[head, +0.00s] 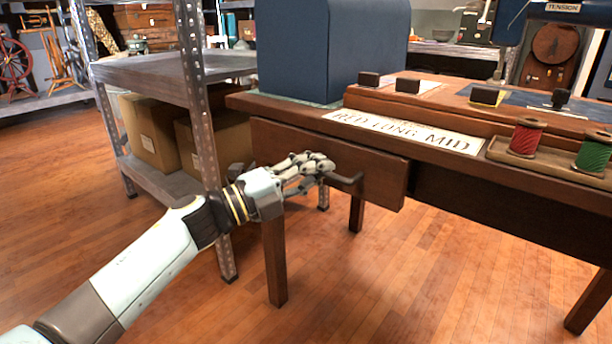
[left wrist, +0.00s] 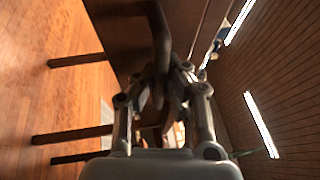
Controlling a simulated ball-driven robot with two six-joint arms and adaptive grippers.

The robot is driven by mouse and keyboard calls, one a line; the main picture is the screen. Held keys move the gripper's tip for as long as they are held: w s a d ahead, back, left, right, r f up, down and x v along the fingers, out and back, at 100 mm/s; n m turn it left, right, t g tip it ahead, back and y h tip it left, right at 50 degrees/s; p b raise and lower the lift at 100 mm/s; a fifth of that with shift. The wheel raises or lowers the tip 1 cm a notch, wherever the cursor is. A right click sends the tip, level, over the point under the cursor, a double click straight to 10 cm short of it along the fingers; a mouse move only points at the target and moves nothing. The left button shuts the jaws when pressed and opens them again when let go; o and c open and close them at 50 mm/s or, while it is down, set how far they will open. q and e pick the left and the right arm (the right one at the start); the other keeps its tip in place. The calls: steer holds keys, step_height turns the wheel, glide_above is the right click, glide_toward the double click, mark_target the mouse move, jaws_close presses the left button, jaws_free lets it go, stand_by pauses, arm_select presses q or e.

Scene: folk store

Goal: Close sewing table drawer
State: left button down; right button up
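The sewing table (head: 450,150) is dark wood and stands at the right in the head view. Its drawer (head: 385,178) has a plain brown front just under the tabletop; how far it stands out is hard to judge. A dark bar handle (head: 348,184) sticks out from the front. My left gripper (head: 326,168) is at this handle, its fingertips at the bar's left part. In the left wrist view the handle (left wrist: 157,30) runs down to between the fingers of my left gripper (left wrist: 168,78). Whether they are closed on it is unclear. My right gripper is out of view.
A paper label (head: 405,132), a blue box-like cover (head: 335,50) and red (head: 528,137) and green (head: 592,153) thread spools are on the tabletop. A metal shelf (head: 165,75) with cardboard boxes (head: 150,130) stands close at the left. The wooden floor in front is clear.

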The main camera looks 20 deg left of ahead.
mark_target(335, 159)
arm_select(q)
steer(key=w, duration=0.1)
steer(key=w+d, duration=0.1)
steer(key=w, duration=0.3)
steer(key=shift+d+f+b, duration=0.25)
steer(key=shift+d+b, duration=0.05)
steer(key=shift+d, duration=0.1)
steer(key=shift+w+r, duration=0.1)
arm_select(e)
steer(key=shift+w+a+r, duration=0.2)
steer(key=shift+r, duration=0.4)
arm_select(q)
steer(key=c, duration=1.6)
jaws_free()
steer(key=shift+w, duration=0.1)
steer(key=shift+o, duration=1)
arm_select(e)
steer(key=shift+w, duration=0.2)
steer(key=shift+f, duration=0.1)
